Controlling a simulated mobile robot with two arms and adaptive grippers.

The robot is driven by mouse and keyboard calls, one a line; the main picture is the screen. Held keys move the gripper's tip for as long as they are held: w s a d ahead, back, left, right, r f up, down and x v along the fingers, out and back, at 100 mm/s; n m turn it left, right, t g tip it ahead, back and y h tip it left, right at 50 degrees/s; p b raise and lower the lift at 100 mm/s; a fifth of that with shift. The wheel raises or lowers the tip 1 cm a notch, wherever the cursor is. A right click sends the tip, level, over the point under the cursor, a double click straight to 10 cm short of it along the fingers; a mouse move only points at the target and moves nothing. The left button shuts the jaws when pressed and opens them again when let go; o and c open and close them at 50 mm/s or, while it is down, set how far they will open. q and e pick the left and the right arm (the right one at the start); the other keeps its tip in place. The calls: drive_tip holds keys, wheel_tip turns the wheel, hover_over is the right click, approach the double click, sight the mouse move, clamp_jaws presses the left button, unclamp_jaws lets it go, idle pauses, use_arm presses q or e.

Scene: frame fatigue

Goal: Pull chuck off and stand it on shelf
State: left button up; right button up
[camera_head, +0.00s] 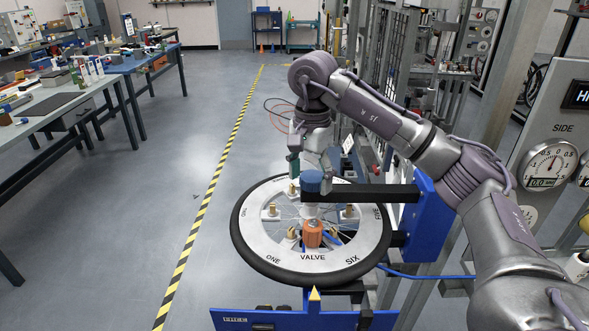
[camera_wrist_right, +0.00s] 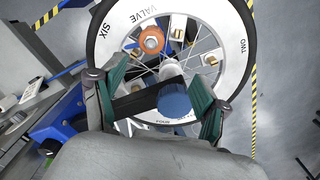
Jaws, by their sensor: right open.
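An orange knobbed piece (camera_head: 312,234), which looks like the chuck, stands at the VALVE mark of the wheel (camera_head: 262,252). It also shows in the right wrist view (camera_wrist_right: 151,40), seen end-on. My right gripper (camera_head: 310,178) is open above the wheel's hub, behind the orange piece. Its fingers (camera_wrist_right: 158,92) lie either side of a blue-capped hub post (camera_wrist_right: 174,101) and the black arm beside it, with no visible grip on either. I cannot tell which surface is the task's shelf. My left gripper is not in view.
A black arm (camera_head: 372,193) reaches over the wheel from a blue upright (camera_head: 428,215). A gauge panel (camera_head: 550,130) and metal racks stand at right. Workbenches (camera_head: 45,103) line the left. The floor (camera_head: 130,230) left of the wheel is clear.

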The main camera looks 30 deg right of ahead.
sight(313, 225)
drive_tip(key=shift+s+f+b, duration=0.3)
drive_tip(key=shift+s+f, duration=0.75)
drive_tip(key=shift+s, duration=0.05)
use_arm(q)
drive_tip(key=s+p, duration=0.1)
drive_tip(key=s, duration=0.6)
use_arm(e)
drive_tip(key=f, duration=0.2)
drive_tip(key=shift+s+d+f, duration=0.1)
drive_tip(key=shift+s+f, duration=0.15)
drive_tip(key=shift+f, duration=0.1)
drive_tip(key=f, duration=0.2)
drive_tip(key=w+f, duration=0.1)
drive_tip(key=shift+f+p, duration=0.35)
drive_tip(key=shift+p, duration=0.05)
wheel_tip(313, 225, down, 2)
drive_tip(key=shift+f+p, duration=0.25)
drive_tip(key=shift+p, duration=0.05)
drive_tip(key=shift+s+f, duration=0.1)
drive_tip(key=shift+f, duration=0.75)
drive_tip(key=c, duration=1.2)
drive_tip(key=o, duration=0.3)
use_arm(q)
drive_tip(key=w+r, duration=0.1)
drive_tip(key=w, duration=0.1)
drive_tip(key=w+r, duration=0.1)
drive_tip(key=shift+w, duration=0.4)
use_arm(e)
drive_tip(key=shift+r, duration=0.1)
drive_tip(key=c, duration=0.5)
